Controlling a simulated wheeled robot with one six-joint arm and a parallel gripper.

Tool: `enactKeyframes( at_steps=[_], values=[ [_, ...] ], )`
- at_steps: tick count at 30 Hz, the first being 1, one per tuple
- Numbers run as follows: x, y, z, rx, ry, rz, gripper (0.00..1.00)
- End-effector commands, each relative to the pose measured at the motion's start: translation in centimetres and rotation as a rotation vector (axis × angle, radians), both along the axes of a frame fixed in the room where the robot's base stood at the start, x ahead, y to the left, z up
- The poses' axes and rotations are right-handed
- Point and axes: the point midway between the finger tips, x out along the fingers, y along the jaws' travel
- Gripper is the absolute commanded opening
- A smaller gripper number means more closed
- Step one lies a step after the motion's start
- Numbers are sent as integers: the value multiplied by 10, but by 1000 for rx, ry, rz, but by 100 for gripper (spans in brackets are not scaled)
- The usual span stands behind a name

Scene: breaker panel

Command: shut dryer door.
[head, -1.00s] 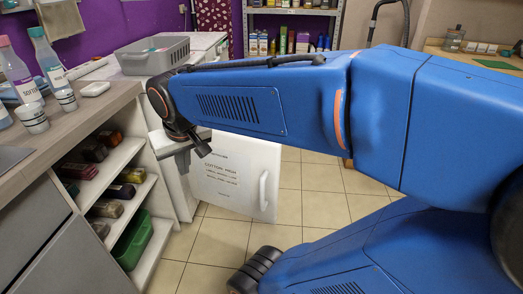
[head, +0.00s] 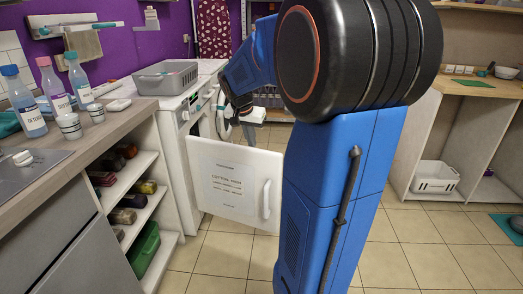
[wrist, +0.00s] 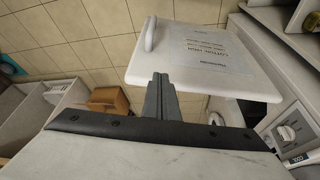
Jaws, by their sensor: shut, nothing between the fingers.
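The dryer door (head: 232,185) is a white panel with a printed label and a white handle (head: 267,199). It stands open, swung out from the front of the white dryer (head: 184,140). In the wrist view the door (wrist: 200,62) is at the upper middle, with its handle (wrist: 150,34) at its left. My gripper (head: 248,122) is at the door's far side, near its upper edge, partly hidden by my arm. In the wrist view my gripper (wrist: 160,80) is shut and empty, its tips close to the door's edge. I cannot tell whether they touch.
A grey basket (head: 165,77) sits on the dryer. A counter with bottles (head: 75,80) and open shelves (head: 130,200) stands at the left. A dryer control knob (wrist: 286,133) shows in the wrist view. Tiled floor (head: 400,250) is clear at the right. A white basket (head: 435,177) stands beyond.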

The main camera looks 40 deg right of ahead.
Motion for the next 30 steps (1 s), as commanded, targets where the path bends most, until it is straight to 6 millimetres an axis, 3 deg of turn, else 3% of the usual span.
enactKeyframes(
  at_steps=[18, 24, 30],
  values=[
    [14, -32, -92, 2, 4, 1, 0],
    [26, -57, -90, 1, 1, 1, 0],
    [31, -67, -89, 1, 0, 2, 0]
  ],
)
